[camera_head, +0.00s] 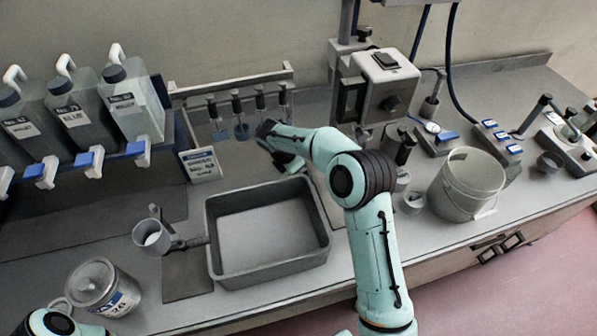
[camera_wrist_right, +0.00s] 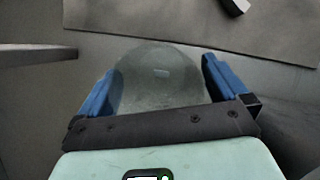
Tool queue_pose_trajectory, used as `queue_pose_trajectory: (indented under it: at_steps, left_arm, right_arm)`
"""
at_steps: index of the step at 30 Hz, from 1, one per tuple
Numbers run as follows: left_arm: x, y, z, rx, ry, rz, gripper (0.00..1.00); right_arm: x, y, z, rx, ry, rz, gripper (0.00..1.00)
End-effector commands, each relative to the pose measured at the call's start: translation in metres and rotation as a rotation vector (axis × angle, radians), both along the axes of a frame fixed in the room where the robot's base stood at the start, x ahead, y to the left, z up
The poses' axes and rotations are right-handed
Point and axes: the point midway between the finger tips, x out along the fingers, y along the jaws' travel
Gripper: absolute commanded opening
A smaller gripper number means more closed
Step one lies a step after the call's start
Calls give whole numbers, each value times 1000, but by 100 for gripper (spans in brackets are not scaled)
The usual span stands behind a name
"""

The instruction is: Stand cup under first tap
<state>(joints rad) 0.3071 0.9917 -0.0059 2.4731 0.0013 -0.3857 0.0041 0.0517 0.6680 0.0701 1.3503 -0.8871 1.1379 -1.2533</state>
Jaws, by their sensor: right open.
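Three translucent bottles stand on a rack at the left in the head view, the nearest to the middle being (camera_head: 133,103). Contact is unclear. My left gripper is out of view.
A deep grey tray (camera_head: 268,276) fills the counter's middle front. Left of it are a small handled pot (camera_head: 150,238) and a lidded jar (camera_head: 103,288). A sign (camera_head: 200,165) stands beside the rack. A bucket (camera_head: 467,185) and machines stand right.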

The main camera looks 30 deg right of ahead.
Motion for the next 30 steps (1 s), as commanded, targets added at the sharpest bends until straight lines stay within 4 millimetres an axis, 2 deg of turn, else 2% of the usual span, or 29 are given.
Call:
queue_pose_trajectory:
  at_steps: [7,12,14,15,23,26,30]
  left_arm:
    - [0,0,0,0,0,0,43]
    - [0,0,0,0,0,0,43]
    - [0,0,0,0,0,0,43]
    - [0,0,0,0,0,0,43]
    - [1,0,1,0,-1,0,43]
    - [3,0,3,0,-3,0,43]
    - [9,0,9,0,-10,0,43]
  right_arm:
    - [1,-1,-2,1,-3,1,100]
    - [1,-1,-2,0,-3,1,46]
    - [1,-1,-2,0,-3,1,46]
    - [1,-1,-2,0,-3,1,41]
    - [1,-1,3,0,-4,2,41]
    - [2,-1,16,-1,-6,2,41]
    - [3,-1,50,1,-9,1,41]
